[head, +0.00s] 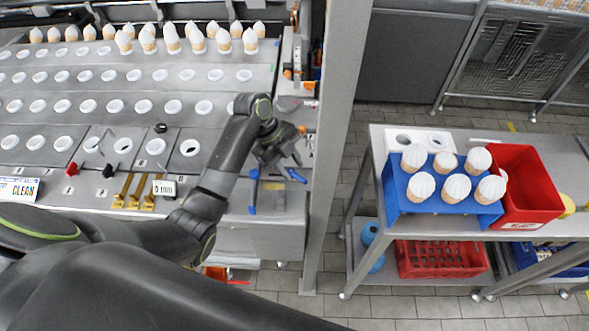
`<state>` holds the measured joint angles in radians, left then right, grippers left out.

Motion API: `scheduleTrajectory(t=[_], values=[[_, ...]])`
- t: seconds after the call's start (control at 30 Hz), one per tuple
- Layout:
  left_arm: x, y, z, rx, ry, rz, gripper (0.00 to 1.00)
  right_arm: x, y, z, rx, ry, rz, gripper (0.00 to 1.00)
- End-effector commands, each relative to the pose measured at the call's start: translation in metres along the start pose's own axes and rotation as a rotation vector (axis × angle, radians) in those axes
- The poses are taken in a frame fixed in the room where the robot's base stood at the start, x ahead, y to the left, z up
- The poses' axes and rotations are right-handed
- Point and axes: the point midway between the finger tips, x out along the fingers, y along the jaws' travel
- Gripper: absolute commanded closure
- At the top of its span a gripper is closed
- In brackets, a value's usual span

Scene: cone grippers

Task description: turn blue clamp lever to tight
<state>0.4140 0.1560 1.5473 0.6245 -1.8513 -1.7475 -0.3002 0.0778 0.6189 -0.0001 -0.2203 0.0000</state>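Blue lever-like parts show at the right end of the machine's grey deck. One blue lever (253,192) stands upright in the picture, left of and below my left gripper. A second blue part (296,175) is slanted, close below the gripper's right side. I cannot tell which is the clamp lever or whether either is tight. My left gripper (280,160) reaches in from the left and points down at this end of the deck. Its fingers are small and partly hidden, so I cannot tell its opening or any contact. My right gripper is not in view.
The grey deck (215,125) has rows of white-rimmed holes and cones at the back. A red knob (72,169) and a black knob (108,171) sit at its front left. A grey post (340,120) stands right of the gripper. A cart (378,150) holds blue and red bins.

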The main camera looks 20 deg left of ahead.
Motion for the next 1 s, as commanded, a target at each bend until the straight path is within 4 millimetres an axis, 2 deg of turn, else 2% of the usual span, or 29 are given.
scheduleTrajectory(t=[0.2, 0.53, 0.57, 0.8, 1.0], values=[[0.023, 0.0, 0.0, -0.001, 0.002, 0.001, 0.66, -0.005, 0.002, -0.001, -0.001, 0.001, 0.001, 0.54], [0.028, 0.0, 0.0, 0.0, 0.0, -0.001, 0.66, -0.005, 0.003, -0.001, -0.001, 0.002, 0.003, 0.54], [0.028, 0.0, 0.0, 0.0, 0.0, -0.001, 0.67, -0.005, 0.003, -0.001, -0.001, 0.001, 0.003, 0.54], [0.027, 0.0, 0.0, 0.0, 0.0, -0.001, 0.98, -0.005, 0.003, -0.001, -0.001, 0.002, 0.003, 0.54], [0.027, 0.0, 0.0, -0.003, -0.001, -0.002, 1.0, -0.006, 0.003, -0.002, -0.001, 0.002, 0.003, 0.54]])
